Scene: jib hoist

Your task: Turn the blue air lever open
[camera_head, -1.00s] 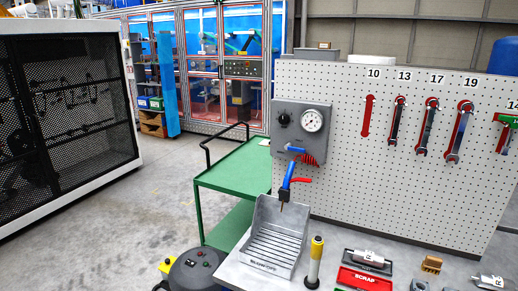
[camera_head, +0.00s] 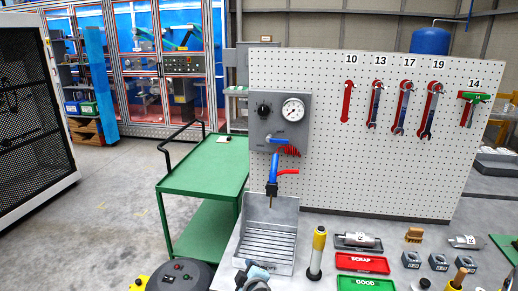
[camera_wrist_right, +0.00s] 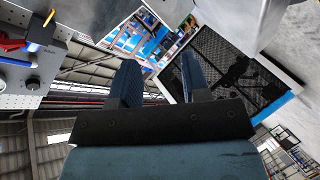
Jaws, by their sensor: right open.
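The blue air lever (camera_head: 283,141) sits low on the front of a grey box (camera_head: 262,118) fixed to the pegboard. It lies roughly level, beside a red coiled hose (camera_head: 289,151). A black knob (camera_head: 264,110) and a round gauge (camera_head: 293,109) are above it. My right gripper (camera_head: 254,274) is at the bottom edge, below and apart from the lever, in front of the metal tray. In the right wrist view its two fingers (camera_wrist_right: 155,82) are spread with nothing between them. The grey box's black knob (camera_wrist_right: 33,84) shows at the left there. My left gripper is out of view.
A blue air gun with a red lever (camera_head: 273,168) hangs below the box, above the slatted metal tray (camera_head: 266,245). A yellow-topped cylinder (camera_head: 317,245) stands right of the tray. Red (camera_head: 362,262) and green (camera_head: 362,284) bins are further right. A green cart (camera_head: 203,172) stands left.

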